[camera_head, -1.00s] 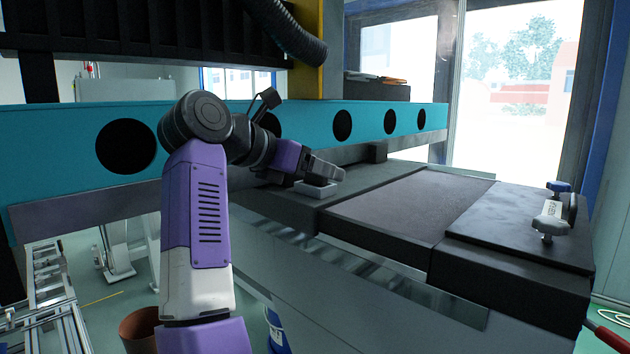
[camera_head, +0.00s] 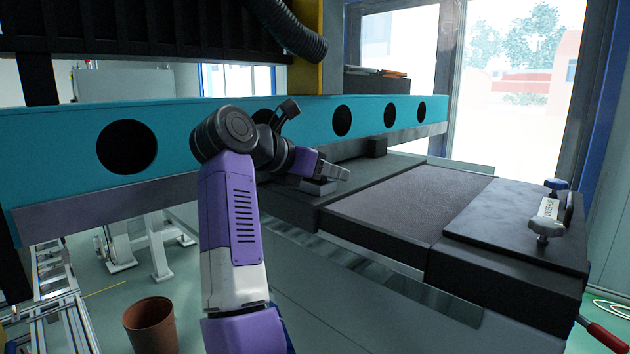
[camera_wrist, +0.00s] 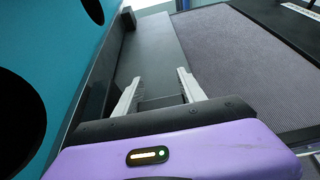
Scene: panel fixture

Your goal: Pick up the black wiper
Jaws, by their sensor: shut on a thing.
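My gripper (camera_head: 338,172) reaches over the dark ledge beside the teal beam, at the middle of the head view. A small dark grey block, which I take as the black wiper (camera_head: 318,187), sits just under the fingers. In the wrist view, my gripper (camera_wrist: 157,82) shows two pale fingers with a gap between them. A dark band, the wiper (camera_wrist: 162,102), lies across that gap near the finger bases. The gripper is shut on it. Its underside is hidden, so I cannot tell whether it still touches the ledge.
The teal beam (camera_head: 65,150) with round holes runs along the left and back. A dark flat panel (camera_head: 405,205) and a black block with a clamp knob (camera_head: 547,222) lie to the right. A small black block (camera_head: 377,146) stands by the beam. A brown bin (camera_head: 152,325) stands below.

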